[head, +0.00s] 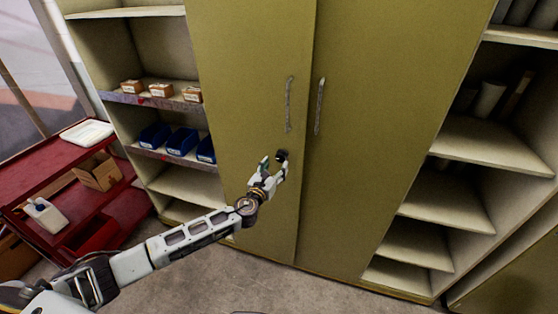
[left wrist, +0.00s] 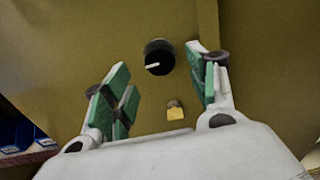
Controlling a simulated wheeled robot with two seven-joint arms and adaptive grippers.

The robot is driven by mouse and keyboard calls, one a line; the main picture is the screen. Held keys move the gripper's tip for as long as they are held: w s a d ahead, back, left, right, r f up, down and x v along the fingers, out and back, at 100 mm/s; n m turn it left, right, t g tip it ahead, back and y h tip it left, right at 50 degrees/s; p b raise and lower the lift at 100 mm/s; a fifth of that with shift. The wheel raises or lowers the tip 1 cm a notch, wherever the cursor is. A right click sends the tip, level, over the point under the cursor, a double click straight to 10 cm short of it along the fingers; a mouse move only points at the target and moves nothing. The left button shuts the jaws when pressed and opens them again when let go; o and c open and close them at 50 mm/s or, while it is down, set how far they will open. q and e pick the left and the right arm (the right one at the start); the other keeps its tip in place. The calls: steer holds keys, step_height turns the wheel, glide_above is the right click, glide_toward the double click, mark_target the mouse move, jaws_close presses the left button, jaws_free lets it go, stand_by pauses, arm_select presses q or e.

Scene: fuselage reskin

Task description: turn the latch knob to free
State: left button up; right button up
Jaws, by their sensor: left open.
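The latch knob (left wrist: 159,57) is a round black knob with a pale pointer mark on the olive cabinet door. In the left wrist view it lies between and just beyond my left gripper's fingertips (left wrist: 160,82), apart from both. The pointer lies nearly level, to the left. The knob also shows small in the head view (head: 282,155), just past the fingers. My left gripper (head: 273,166) is open and empty, its green pads on either side of the knob's line. A small brass padlock-like piece (left wrist: 175,111) sits below the knob. My right gripper is not in view.
The cabinet's two olive doors (head: 380,130) are shut, with two vertical handles (head: 289,105) above the knob. Open shelves with blue bins (head: 182,141) stand left, and more shelves (head: 490,145) right. A red cart (head: 120,205) stands at far left. Grey floor is clear in front.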

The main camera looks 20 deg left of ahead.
mark_target(280, 159)
arm_select(q)
steer(key=shift+w+d, duration=0.15)
steer(key=shift+w, duration=1)
steer(key=shift+w+d, duration=0.1)
steer(key=shift+w, duration=1.05)
steer(key=c, duration=1)
